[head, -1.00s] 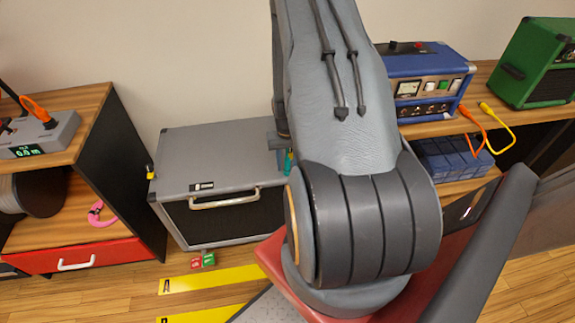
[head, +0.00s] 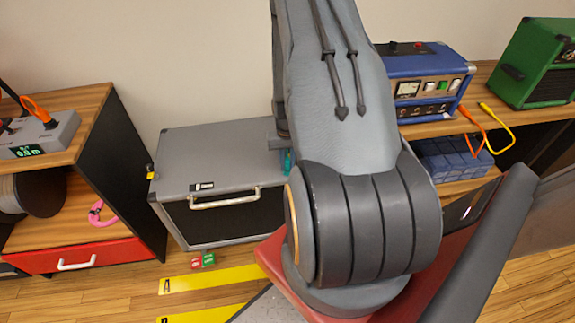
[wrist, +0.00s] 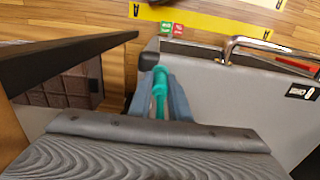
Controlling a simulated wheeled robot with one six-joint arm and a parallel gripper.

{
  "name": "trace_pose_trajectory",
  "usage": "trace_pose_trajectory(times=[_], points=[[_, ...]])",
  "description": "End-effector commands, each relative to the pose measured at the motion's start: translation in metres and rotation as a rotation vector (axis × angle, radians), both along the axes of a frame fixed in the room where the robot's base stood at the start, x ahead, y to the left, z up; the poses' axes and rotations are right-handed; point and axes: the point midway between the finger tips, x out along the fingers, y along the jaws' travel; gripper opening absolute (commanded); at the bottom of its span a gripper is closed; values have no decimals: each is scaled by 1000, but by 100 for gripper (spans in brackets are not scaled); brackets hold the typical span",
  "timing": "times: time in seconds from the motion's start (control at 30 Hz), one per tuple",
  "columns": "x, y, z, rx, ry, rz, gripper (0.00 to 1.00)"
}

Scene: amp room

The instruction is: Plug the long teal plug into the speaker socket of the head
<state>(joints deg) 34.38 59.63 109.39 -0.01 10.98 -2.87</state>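The long teal plug (wrist: 159,90) is between the fingers of my gripper (wrist: 161,82) in the wrist view, beside the black corner of the grey speaker cabinet (wrist: 235,95). The fingers look closed against the plug. A bit of teal (head: 287,162) shows by the cabinet's right end in the head view, mostly behind my arm. The blue amplifier head (head: 415,65) stands on the shelf at the right with a row of sockets low on its front. I cannot tell which one is the speaker socket.
A green amp (head: 535,62) stands right of the head, with orange and yellow cables (head: 497,125) between. Blue blocks (head: 450,160) sit on the shelf below. A grey meter box (head: 40,135) tops the left shelf, above a red drawer (head: 80,257). Yellow strips (head: 205,279) lie on the floor.

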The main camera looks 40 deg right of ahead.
Motion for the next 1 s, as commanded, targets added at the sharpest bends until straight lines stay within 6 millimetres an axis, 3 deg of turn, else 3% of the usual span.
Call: trace_pose_trajectory(times=[0.33,1.0], points=[[0,0,2,0,0,0,0],[0,0,26,-1,-1,0,0]])
